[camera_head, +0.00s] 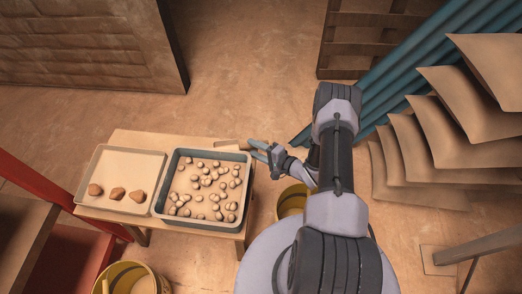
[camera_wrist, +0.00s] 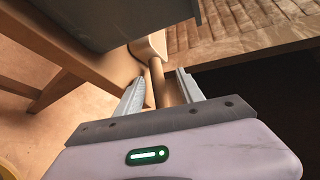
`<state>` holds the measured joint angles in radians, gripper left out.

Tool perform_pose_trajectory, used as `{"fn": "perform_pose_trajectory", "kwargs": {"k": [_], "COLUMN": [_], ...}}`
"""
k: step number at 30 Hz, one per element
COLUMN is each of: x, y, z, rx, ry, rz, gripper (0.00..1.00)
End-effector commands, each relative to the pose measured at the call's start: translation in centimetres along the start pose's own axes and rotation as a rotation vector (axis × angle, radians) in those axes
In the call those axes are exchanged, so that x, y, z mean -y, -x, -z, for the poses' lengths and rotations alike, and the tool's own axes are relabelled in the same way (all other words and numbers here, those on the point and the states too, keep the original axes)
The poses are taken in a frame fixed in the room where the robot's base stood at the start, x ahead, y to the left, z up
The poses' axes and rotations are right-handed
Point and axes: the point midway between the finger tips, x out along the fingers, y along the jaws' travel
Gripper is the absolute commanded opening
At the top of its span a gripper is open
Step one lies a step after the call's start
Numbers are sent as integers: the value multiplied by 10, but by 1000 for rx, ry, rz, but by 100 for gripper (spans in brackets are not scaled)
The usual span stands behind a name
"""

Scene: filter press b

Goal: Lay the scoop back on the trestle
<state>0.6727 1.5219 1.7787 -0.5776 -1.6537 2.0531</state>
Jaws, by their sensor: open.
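The wooden scoop (camera_head: 227,144) is at the back right corner of the trestle (camera_head: 130,138), beside the grey tray (camera_head: 202,226). My gripper (camera_head: 257,150) is at that corner with its fingers open. In the wrist view, the scoop's handle (camera_wrist: 158,82) runs between the two open fingers of my gripper (camera_wrist: 160,84), with a finger on each side. The scoop's pale head (camera_wrist: 150,46) is beyond the fingertips, close to the tray's wall (camera_wrist: 115,22) and the trestle's edge (camera_wrist: 85,58). The underside of the scoop is hidden, so its contact with the trestle is unclear.
The grey tray holds many round pieces. A pale tray (camera_head: 120,157) with 3 brown lumps stands left of it. Yellow buckets (camera_head: 133,277) (camera_head: 291,202) stand on the floor. Blue pipes (camera_head: 420,55) and stacked plates (camera_head: 430,140) fill the right. The floor behind the trestle is clear.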

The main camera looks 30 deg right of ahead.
Motion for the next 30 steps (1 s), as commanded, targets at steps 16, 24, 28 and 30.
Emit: {"fn": "perform_pose_trajectory", "kwargs": {"k": [16,24,28,30], "x": [4,1,0,0], "y": [142,172,173,173], "z": [1,0,0,0], "rx": [-6,0,0,0], "ry": [-2,0,1,0], "rz": [2,1,1,1], "gripper": [45,45,45,45]}}
